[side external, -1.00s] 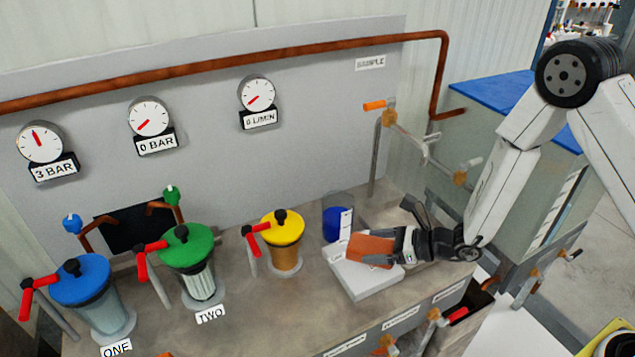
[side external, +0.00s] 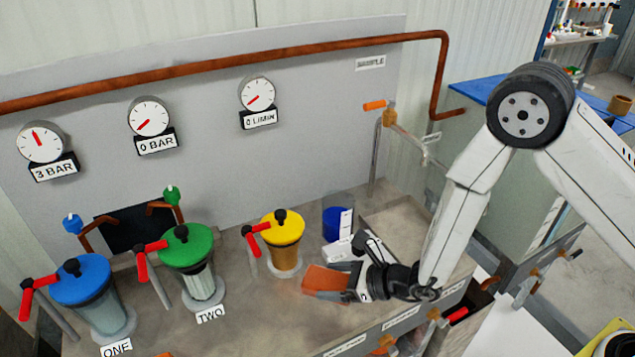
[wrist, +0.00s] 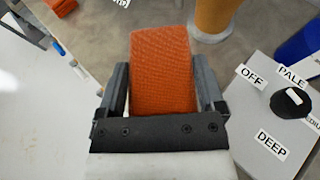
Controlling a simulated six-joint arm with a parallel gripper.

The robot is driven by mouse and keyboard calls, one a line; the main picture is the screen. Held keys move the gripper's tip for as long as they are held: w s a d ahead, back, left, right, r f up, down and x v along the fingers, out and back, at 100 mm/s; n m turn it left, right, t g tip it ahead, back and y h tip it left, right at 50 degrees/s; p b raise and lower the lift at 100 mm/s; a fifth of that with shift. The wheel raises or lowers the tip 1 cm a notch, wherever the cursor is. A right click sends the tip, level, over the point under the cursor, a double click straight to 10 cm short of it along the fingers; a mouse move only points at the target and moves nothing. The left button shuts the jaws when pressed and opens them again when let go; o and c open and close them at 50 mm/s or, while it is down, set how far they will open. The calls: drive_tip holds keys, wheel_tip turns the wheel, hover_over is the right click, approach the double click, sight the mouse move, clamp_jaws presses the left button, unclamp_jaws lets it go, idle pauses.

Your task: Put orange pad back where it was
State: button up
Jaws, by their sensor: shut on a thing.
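The orange pad (side external: 323,281) is a rough-textured block. My gripper (side external: 343,284) is shut on it, with a finger on each side. In the wrist view the pad (wrist: 163,70) juts forward between the two fingers of my gripper (wrist: 161,88). In the side view the pad is over the grey worktop, in front of the yellow-lidded canister (side external: 284,250). I cannot tell whether it touches the worktop. Another orange block (wrist: 62,6) shows at the wrist view's top left corner, and an orange edge (side external: 164,354) shows at the side view's bottom.
A white dial box (wrist: 262,130) marked OFF, PALE and DEEP stands right of my gripper in the wrist view. A blue-filled beaker (side external: 338,222) stands behind it. Green-lidded (side external: 188,250) and blue-lidded (side external: 82,285) canisters stand left. The worktop (side external: 265,315) left of the pad is clear.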

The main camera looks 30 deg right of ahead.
hover_over(332, 312)
drive_tip(key=shift+f, duration=2.05)
drive_tip(key=shift+f, duration=0.1)
drive_tip(key=shift+f, duration=1.65)
drive_tip(key=shift+f, duration=0.15)
drive_tip(key=o, duration=1.1)
drive_tip(key=shift+v, duration=6.05)
